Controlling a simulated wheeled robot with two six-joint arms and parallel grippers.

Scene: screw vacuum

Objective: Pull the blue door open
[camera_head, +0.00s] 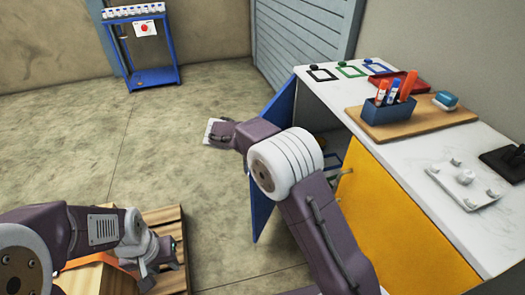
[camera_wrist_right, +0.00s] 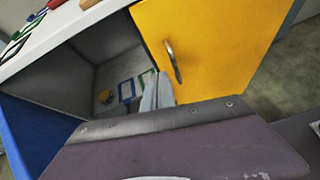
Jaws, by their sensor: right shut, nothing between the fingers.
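The blue door (camera_head: 272,160) hangs on the far end of the white cabinet and stands swung open, out from the cabinet front. It also shows at the left edge of the right wrist view (camera_wrist_right: 30,135), with the cabinet's open inside beside it. My right gripper (camera_wrist_right: 156,92) is shut and empty, in front of the opening and apart from the blue door. In the head view my right arm crosses in front of the door and hides part of it; its fingers cannot be made out there. My left gripper (camera_head: 168,252) is low at the left, over a wooden crate, far from the door.
A yellow door (camera_head: 385,215) with a metal handle (camera_wrist_right: 173,61) closes the near part of the cabinet. The cabinet top (camera_head: 430,150) holds a pen holder (camera_head: 390,108) and a red tray (camera_head: 400,82). A blue rack (camera_head: 140,50) stands at the back.

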